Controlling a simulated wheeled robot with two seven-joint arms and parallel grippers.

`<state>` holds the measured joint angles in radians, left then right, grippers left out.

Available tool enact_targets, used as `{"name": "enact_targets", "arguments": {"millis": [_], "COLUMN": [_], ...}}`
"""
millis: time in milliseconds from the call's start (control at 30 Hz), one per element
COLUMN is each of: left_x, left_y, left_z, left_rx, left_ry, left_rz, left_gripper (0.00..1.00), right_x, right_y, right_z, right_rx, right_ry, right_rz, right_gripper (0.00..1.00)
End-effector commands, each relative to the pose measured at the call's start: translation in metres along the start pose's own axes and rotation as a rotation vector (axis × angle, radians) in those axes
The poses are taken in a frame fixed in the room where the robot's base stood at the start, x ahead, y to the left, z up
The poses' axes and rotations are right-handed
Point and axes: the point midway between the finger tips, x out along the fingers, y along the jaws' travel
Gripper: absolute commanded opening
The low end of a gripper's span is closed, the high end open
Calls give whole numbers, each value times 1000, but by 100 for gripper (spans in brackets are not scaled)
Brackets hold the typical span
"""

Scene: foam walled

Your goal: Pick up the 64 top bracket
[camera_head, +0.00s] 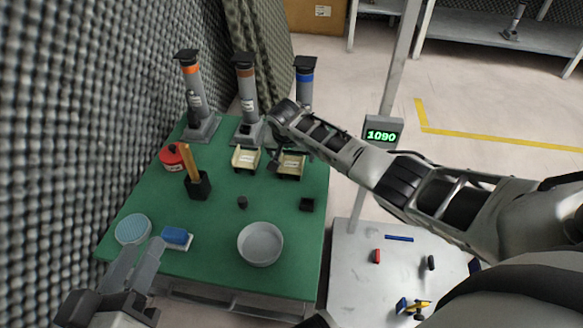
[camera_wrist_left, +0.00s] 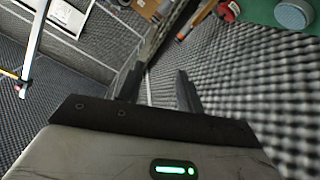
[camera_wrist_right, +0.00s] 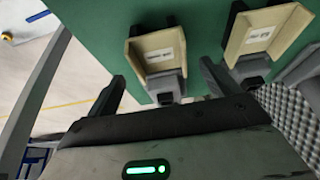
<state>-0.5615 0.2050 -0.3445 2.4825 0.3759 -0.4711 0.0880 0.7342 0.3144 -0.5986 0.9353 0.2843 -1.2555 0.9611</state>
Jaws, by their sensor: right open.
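No label reading 64 is legible, so I cannot tell which part is the 64 top bracket. Three grey towers with black tops stand at the back of the green table: an orange-banded one (camera_head: 191,90), a brown-banded one (camera_head: 246,90) and a blue-banded one (camera_head: 306,80). Labelled beige trays (camera_head: 245,159) (camera_head: 290,166) sit at the tower feet; two show in the right wrist view (camera_wrist_right: 158,52) (camera_wrist_right: 262,40). My right gripper (camera_wrist_right: 160,88) is open and empty near the trays, partly hidden in the head view. My left gripper (camera_head: 136,268) is open and empty at the front left.
A grey foam wall (camera_head: 80,120) borders the left. A display reading 1090 (camera_head: 382,134) stands right.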

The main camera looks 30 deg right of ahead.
Motion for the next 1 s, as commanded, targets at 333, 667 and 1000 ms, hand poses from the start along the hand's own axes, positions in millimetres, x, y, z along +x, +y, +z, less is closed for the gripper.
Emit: {"name": "enact_targets", "arguments": {"millis": [333,667,1000], "left_x": [9,9,9], "left_y": [4,5,5], "left_z": [-36,-42,-42], "left_rx": [150,177,177], "left_ry": [237,263,263], "left_rz": [78,81,81], "left_gripper": [36,36,36], "right_x": [43,44,43], "right_y": [-1,-1,-1], "right_z": [7,6,6], "right_rx": [0,0,0], "right_ry": [-1,-1,0], "right_rz": [0,-1,-1], "right_gripper": [87,76,35]}}
